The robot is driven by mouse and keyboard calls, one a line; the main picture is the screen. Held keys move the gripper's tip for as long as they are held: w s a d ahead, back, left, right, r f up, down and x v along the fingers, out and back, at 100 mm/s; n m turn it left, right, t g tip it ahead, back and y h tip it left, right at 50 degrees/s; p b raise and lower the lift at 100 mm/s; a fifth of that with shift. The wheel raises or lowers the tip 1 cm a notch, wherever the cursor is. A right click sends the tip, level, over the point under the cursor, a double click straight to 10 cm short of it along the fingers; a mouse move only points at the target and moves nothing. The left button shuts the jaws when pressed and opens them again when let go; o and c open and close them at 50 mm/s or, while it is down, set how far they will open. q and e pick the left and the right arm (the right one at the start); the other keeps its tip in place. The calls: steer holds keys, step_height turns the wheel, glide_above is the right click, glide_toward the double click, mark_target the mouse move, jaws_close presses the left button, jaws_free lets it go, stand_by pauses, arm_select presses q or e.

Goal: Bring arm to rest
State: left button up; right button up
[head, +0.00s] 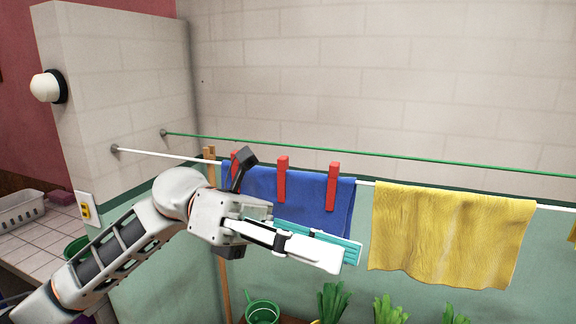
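My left arm comes in from the lower left. Its gripper (345,262) is in front of the blue cloth, with its white fingers pointing right and slightly down. The ribbed teal inner face of the far finger shows past the near finger, so the fingers look apart, with nothing seen between them. The gripper overlaps the lower part of the blue cloth (300,190) in the picture; I cannot tell whether they touch. My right gripper is out of view.
The blue cloth hangs on a white line under several red pegs (333,187). A yellow cloth (450,235) hangs to its right. A green line (430,156) runs behind. Below are leafy plants (390,310) and a green watering can (262,312). A white basket (20,208) stands at left.

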arm_select(q)
steer(key=w+a+f+n+t+h, duration=0.2)
steer(key=w+f+n+t+h, duration=0.25)
steer(key=w+n+t, duration=0.4)
steer(key=w+a+f+n+t+h, duration=0.25)
steer(key=w+n+t+h, duration=0.25)
steer(key=n+t, duration=0.65)
steer(key=w+a+f+n+t+y, duration=0.2)
steer(key=a+f+n+t+y, duration=0.3)
steer(key=f+n, duration=0.5)
steer(key=w+a+f+n+t+y, duration=0.2)
steer(key=a+f+n+t+y, duration=0.1)
steer(key=f+n+y, duration=0.6)
steer(key=s+a+f+n+g+y, duration=0.1)
steer(key=s+a+f+n+y, duration=0.2)
steer(key=f, duration=0.5)
steer(key=s+a+f+n+g+y, duration=0.15)
steer(key=f+n, duration=0.25)
steer(key=f, duration=0.4)
steer(key=s+a+f+n+g+y, duration=0.1)
steer(key=s+a+f+n+g, duration=0.1)
steer(key=s+f, duration=0.5)
steer(key=s+a+f+n+g+y, duration=0.2)
steer(key=s+a+f, duration=0.3)
steer(key=f, duration=0.5)
steer(key=shift+s+a+n+g+y, duration=0.15)
steer(key=shift+s+n+g+y, duration=0.2)
steer(key=shift+s, duration=0.8)
